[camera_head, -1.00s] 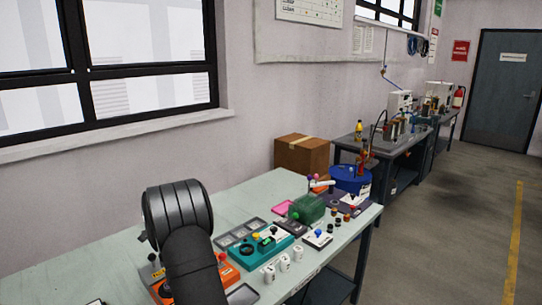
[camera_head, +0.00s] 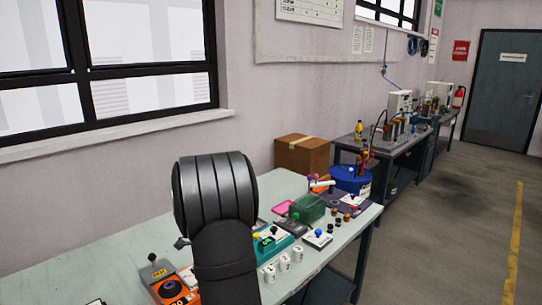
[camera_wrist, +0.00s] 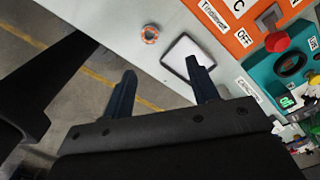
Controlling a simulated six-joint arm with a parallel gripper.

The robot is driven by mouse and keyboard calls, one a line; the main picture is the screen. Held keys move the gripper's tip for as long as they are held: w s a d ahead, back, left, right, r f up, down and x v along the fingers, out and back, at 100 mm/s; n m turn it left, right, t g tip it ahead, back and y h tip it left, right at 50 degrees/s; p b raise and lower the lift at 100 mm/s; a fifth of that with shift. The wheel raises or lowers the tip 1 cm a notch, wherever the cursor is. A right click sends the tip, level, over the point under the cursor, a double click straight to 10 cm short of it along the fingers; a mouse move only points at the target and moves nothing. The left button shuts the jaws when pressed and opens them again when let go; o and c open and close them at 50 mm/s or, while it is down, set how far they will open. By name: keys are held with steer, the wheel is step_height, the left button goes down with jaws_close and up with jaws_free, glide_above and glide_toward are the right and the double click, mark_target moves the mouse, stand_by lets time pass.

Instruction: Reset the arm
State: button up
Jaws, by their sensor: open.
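My gripper (camera_wrist: 162,92) shows in the wrist view with its two dark fingers apart and nothing between them. It hangs over the front edge of the pale bench, with the floor behind one finger. In the head view my arm stands over the bench and hides the middle of it; the gripper's fingers cannot be made out there. An orange panel (camera_wrist: 234,18) with labels and a teal box (camera_wrist: 277,72) with a red button lie to the right of the fingers in the wrist view.
A grey-rimmed tray (camera_wrist: 188,54) and a small orange ring (camera_wrist: 150,34) lie on the bench (camera_head: 96,262). White cups (camera_head: 284,263), a green block (camera_head: 307,208) and a blue drum (camera_head: 350,179) stand to the right. A cardboard box (camera_head: 302,156) is behind. The bench's left part is mostly clear.

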steer(key=s+d+f, duration=0.3)
steer(key=s+d, duration=0.3)
steer(key=s, duration=0.3)
steer(key=a+f, duration=0.2)
steer(key=a, duration=0.1)
steer(key=w+a+f, duration=0.1)
steer(key=a+f, duration=0.1)
steer(key=a, duration=0.2)
steer(key=a+f, duration=0.2)
steer(key=a, duration=0.2)
steer(key=shift+w+f, duration=0.1)
steer(key=shift+w, duration=0.05)
